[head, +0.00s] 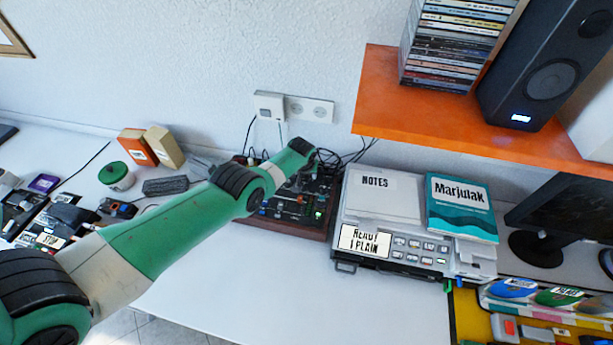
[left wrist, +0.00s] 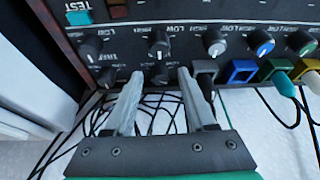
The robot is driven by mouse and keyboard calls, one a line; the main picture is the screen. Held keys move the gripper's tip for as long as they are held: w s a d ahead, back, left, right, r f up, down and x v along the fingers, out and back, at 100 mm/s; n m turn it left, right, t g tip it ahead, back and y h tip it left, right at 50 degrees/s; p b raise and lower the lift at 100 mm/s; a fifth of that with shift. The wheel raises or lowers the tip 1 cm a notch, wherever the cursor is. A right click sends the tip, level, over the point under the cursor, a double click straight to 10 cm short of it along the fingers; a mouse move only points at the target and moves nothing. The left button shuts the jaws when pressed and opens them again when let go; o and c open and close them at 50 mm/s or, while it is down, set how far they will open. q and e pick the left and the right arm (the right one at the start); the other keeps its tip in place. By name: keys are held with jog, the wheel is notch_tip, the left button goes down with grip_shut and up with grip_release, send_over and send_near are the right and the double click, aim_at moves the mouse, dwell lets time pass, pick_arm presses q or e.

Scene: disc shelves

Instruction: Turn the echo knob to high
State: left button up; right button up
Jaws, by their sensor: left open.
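The mixer (head: 285,207) is a dark panel with a reddish-brown edge, on the white desk below the wall sockets. My left arm reaches over it and hides part of it. In the left wrist view my left gripper (left wrist: 160,75) is open, its two pale fingers pointing at the panel's lower edge. A small black knob (left wrist: 159,76) shows between the fingertips, not visibly gripped. Another black knob with a white pointer (left wrist: 158,46) is just above it. More black knobs (left wrist: 90,48) are at the left. I cannot read which one is labelled echo. My right gripper is not in view.
Coloured plugs (left wrist: 240,72) and black cables are close right of the fingers. A grey device (head: 400,245) with a teal book (head: 461,207) stands right of the mixer. An orange shelf (head: 440,115) overhangs at the right. The desk front (head: 215,305) is clear.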

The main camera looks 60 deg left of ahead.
pick_arm(q)
grip_shut()
jog(key=shift+s+m, duration=0.1)
jog(key=shift+m, duration=0.4)
jog(key=m+t+h, duration=0.1)
jog(key=m, duration=0.2)
jog(key=shift+s+a+f, duration=0.1)
jog(key=shift+a, duration=0.1)
jog(key=shift+s+a+m+t+h+b, duration=0.1)
jog(key=shift+m+t+h+b, duration=0.2)
jog(key=shift+m, duration=0.65)
jog(key=shift+a+m+h+b, duration=0.1)
jog(key=shift+m+h, duration=0.3)
jog(key=shift+m, duration=0.55)
grip_release()
